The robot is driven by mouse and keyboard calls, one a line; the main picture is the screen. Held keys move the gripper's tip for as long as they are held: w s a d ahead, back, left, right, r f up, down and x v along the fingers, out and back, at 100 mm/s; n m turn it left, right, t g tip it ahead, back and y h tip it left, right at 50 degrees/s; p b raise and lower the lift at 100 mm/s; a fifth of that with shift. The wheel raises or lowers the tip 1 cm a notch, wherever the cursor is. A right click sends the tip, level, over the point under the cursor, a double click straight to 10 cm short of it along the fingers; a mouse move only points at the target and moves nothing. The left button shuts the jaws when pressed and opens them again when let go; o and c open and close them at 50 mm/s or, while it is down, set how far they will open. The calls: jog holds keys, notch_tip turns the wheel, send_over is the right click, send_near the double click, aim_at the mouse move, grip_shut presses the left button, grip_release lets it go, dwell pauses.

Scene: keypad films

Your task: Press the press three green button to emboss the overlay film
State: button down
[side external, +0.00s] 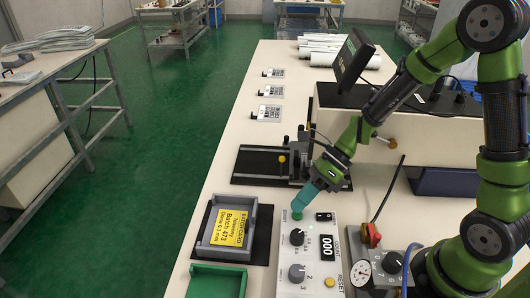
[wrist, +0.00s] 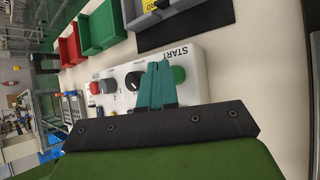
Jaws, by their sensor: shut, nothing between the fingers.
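The green START button (side external: 296,215) sits at the far end of a pale control box (side external: 322,225). It also shows in the wrist view (wrist: 179,75), beside the START lettering. My gripper (side external: 300,204) has teal fingers, shut together with nothing between them. They point down over the green button in the side view, with their tips very close to it. In the wrist view the fingers (wrist: 158,72) overlap the button's left edge. I cannot tell whether they touch it. The box's counter display (side external: 327,246) reads 000.
The box also carries dark knobs (side external: 297,237) and a yellow RESET button (side external: 329,282). A grey tray (side external: 205,240) with a yellow batch card lies to the left, with a green bin (side external: 190,284) in front. A black slide fixture (side external: 245,163) stands behind. A dial gauge (side external: 361,273) is at right.

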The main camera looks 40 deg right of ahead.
aim_at(302, 214)
jog(key=shift+r, duration=2.95)
jog(key=s+d+r+n+t+h, duration=0.3)
jog(key=r+n, duration=0.3)
jog(key=n, duration=0.6)
jog(key=s+d+r+n+t+h, duration=0.2)
jog(key=s+d+r+n+h, duration=0.2)
jog(key=n, duration=0.8)
notch_tip(302, 214, up, 2)
jog(key=shift+s+d+r+n+t, duration=0.15)
jog(key=shift+s+n+t, duration=0.25)
jog(key=shift+s, duration=0.6)
jog(key=c, duration=1.8)
grip_release()
